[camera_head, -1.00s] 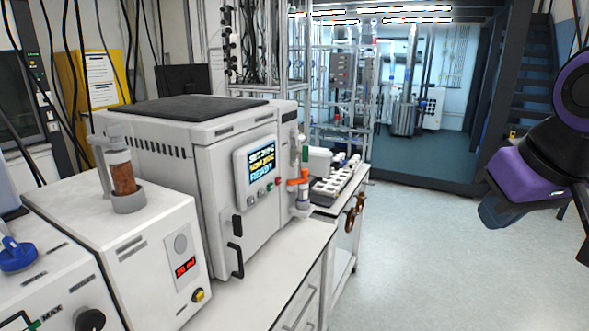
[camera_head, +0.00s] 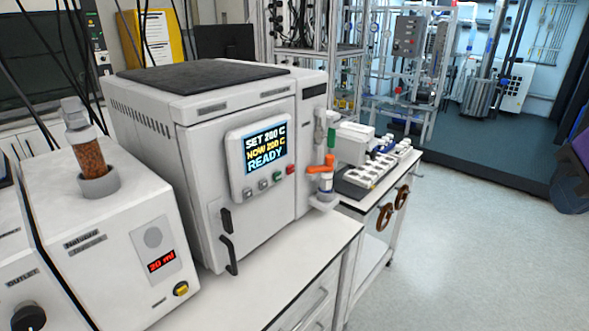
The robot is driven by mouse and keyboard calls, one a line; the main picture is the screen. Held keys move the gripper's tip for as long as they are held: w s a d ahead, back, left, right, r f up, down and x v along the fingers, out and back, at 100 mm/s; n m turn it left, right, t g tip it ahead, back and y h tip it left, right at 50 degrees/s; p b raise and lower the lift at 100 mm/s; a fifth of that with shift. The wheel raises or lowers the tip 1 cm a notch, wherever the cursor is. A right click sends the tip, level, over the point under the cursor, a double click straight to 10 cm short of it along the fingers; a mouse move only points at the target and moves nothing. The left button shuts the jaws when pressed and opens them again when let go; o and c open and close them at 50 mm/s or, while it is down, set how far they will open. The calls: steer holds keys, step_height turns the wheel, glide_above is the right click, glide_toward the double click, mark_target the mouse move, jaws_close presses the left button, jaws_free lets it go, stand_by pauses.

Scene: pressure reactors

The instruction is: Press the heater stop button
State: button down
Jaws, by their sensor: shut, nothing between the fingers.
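The heater (camera_head: 190,165) is a white box with a dark top, standing on the bench at the centre left. Its front panel has a display (camera_head: 266,148) reading "SET 200 C, NOW 200 C, READY". Below the display is a row of small buttons: grey ones at the left, a green button (camera_head: 277,177), and a red button (camera_head: 290,169) at the right end. Any labels on the buttons are too small to read. My gripper is not in view; only a piece of my arm shows at the right edge, well away from the heater.
An orange-handled valve (camera_head: 321,166) stands at the heater's right side. A black door handle (camera_head: 229,256) sticks out in front. A white unit reading "20 ml" (camera_head: 161,262) stands at the left. A cart (camera_head: 378,225) holds a vial tray. The floor (camera_head: 470,260) at right is clear.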

mark_target(291, 170)
steer(key=w+a+f+m+t+y, duration=0.15)
steer(key=w+a, duration=0.25)
steer(key=w, duration=0.4)
steer(key=w+a+f+t, duration=0.2)
steer(key=w+a+t, duration=0.15)
steer(key=w, duration=0.55)
steer(key=w+a+f+m+t+y, duration=0.1)
steer(key=w+a+f, duration=0.1)
steer(key=w+a, duration=0.45)
steer(key=w+a+f+m+t, duration=0.1)
steer(key=w+a+f+t, duration=0.2)
steer(key=f, duration=0.4)
steer(key=w+a+f+m+t, duration=0.2)
steer(key=w+a+f+t, duration=0.1)
steer(key=a+f+t, duration=0.2)
step_height(291, 170, down, 2)
steer(key=a, duration=0.2)
steer(key=shift+w+a, duration=0.35)
steer(key=shift+w, duration=0.05)
steer(key=shift+w+a+m, duration=0.1)
steer(key=shift+m, duration=0.15)
steer(key=w+a, duration=0.5)
steer(key=a, duration=0.1)
steer(key=shift+w+a, duration=0.15)
steer(key=shift+a, duration=0.2)
steer(key=shift+w+a, duration=0.1)
steer(key=shift+a, duration=0.05)
